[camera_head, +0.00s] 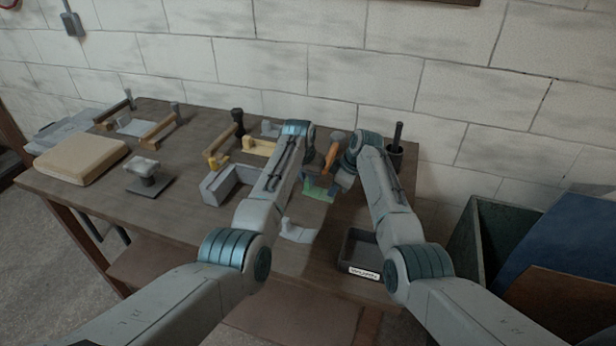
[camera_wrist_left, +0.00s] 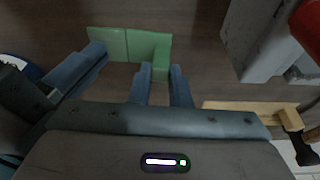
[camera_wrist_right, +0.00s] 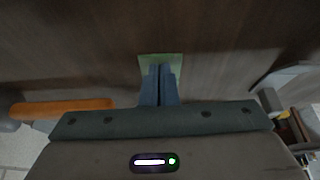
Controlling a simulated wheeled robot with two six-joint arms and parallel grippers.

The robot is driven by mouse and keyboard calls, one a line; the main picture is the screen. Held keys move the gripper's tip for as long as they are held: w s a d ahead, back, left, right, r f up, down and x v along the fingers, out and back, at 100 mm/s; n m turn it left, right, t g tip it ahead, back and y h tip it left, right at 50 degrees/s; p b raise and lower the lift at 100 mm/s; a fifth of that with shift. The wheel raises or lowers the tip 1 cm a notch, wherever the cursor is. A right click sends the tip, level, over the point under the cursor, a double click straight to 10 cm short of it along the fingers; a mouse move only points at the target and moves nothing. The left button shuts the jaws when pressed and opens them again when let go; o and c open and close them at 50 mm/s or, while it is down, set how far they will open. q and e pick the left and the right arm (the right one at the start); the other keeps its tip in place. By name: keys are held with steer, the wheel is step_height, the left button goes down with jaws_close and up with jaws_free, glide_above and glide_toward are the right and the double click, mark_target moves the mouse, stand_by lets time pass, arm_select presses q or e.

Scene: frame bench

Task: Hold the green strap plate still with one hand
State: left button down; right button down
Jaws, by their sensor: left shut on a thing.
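The green strap plate (camera_head: 318,192) lies near the right part of the bench, partly hidden by my arms in the head view. In the left wrist view the plate (camera_wrist_left: 128,44) is flat, with a raised green part at its right end. My left gripper (camera_wrist_left: 161,72) is shut on that green part. My right gripper (camera_wrist_right: 161,70) has its fingers together, with the green plate (camera_wrist_right: 172,59) showing around their tips. I cannot tell whether they touch it. In the left wrist view, the right gripper's fingers (camera_wrist_left: 82,66) come in at the plate's left end.
An orange handle (camera_head: 331,154) is close to both grippers. A dark labelled tray (camera_head: 362,250) is at the front right, and a dark cup (camera_head: 394,152) at the back right.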

arm_select(q)
steer(key=shift+d, duration=0.1)
arm_select(e)
steer(key=shift+s+a+f, duration=0.1)
steer(key=shift+s+f, duration=0.15)
steer(key=shift+f, duration=0.2)
arm_select(q)
steer(key=shift+w+f, duration=0.1)
steer(key=shift+f, duration=0.1)
arm_select(e)
steer(key=shift+w+a+r, duration=0.1)
steer(key=shift+w+r, duration=0.05)
steer(key=shift+r, duration=0.45)
steer(key=shift+w+a+r, duration=0.1)
steer(key=shift+r, duration=0.5)
step_height(320, 180, up, 6)
steer(key=shift+d, duration=0.15)
arm_select(q)
steer(key=c, duration=1.3)
jaws_free()
arm_select(e)
steer(key=shift+w, duration=0.1)
arm_select(q)
steer(key=shift+r, duration=0.1)
